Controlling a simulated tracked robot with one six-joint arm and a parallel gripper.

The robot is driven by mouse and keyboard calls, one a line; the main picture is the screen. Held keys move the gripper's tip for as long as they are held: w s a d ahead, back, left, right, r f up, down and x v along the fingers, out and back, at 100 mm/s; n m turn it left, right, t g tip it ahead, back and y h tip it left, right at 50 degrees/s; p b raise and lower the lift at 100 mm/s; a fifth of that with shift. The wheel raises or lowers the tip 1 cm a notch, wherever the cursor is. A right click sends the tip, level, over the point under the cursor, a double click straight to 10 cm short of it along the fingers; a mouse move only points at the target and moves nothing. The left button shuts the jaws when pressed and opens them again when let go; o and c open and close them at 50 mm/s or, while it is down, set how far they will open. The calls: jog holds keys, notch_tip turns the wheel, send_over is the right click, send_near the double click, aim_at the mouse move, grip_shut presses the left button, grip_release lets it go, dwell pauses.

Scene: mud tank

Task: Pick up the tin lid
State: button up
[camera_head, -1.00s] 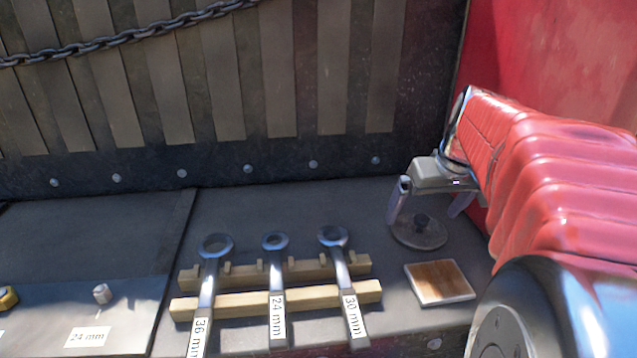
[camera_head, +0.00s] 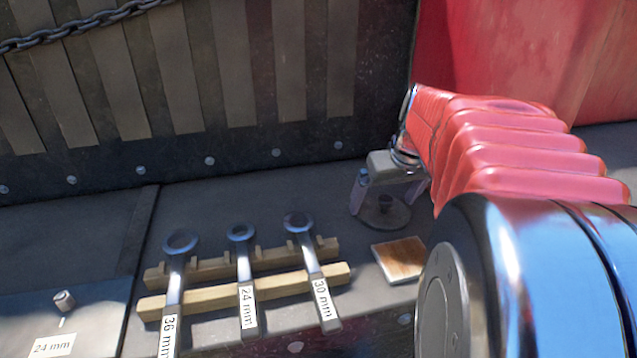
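The tin lid (camera_head: 391,218) is a dark grey round disc with a small knob on top. It lies flat on the grey deck right of the spanners. My gripper (camera_head: 388,195) is directly over it, pointing down. Its two fingers are spread on the left and right of the knob, and nothing is held between them. The right finger is partly hidden by my red arm sleeve. I cannot tell whether the fingertips touch the lid.
A brown-topped square tile (camera_head: 401,258) lies just in front of the lid. Three labelled ring spanners (camera_head: 244,285) rest on a wooden rack (camera_head: 200,300) to the left. A small metal nut (camera_head: 64,301) stands on a plate farther left. A dark slatted wall (camera_head: 290,151) rises behind.

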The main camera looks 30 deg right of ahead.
aim_at(385, 197)
jog(key=c, duration=0.4)
jog(key=shift+r, duration=0.1)
notch_tip(385, 197, up, 10)
jog(key=shift+f, duration=0.1)
dwell(0.4)
dwell(0.5)
